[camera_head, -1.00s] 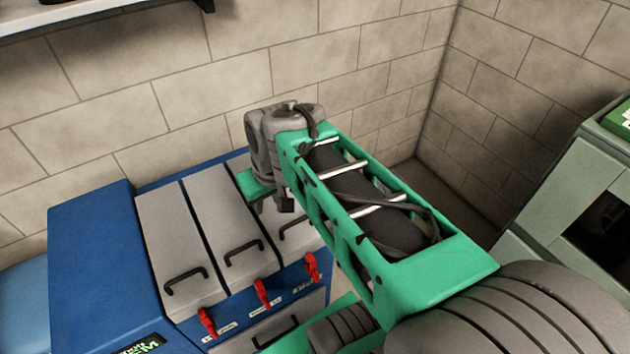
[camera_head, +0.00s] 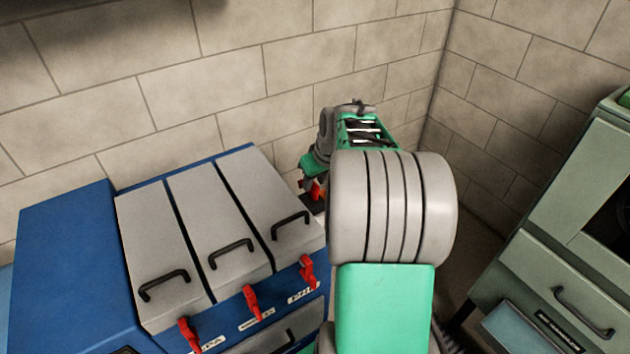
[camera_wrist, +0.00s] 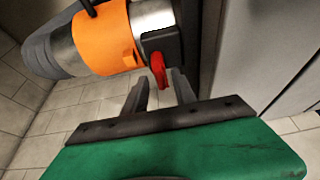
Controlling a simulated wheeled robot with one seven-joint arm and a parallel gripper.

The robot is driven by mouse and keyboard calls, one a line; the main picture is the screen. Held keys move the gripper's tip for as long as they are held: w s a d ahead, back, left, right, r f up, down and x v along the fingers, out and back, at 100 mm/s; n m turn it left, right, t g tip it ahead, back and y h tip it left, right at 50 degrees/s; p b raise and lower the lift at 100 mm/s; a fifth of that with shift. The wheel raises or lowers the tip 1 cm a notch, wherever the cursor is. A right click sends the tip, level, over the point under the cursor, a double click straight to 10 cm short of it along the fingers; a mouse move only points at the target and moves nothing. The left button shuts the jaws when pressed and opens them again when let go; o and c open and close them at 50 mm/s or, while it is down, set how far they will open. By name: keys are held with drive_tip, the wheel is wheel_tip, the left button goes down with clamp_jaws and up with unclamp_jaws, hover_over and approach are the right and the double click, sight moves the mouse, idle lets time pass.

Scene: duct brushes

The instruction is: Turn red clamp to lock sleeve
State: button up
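The red clamp (camera_wrist: 158,70) sits on a dark block at the end of an orange sleeve (camera_wrist: 108,40) in the wrist view. A bright metal collar (camera_wrist: 152,15) and a grey ribbed hose (camera_wrist: 45,52) adjoin the sleeve. My gripper (camera_wrist: 160,80) is open, with its two dark fingers apart and the clamp's lower end between their tips; I cannot tell whether either finger touches it. In the head view my gripper (camera_head: 312,184) is beyond the blue cabinet's right side, with a red part beside it; my arm hides the sleeve there.
The blue cabinet (camera_head: 65,240) has grey lidded bays with black handles and several red latches (camera_head: 251,302) along its front. A grey-green cabinet (camera_head: 560,265) stands at the right. A tiled wall (camera_head: 230,70) closes off the back.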

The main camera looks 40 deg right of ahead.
drive_tip(key=shift+c, duration=0.4)
clamp_jaws()
idle(0.9)
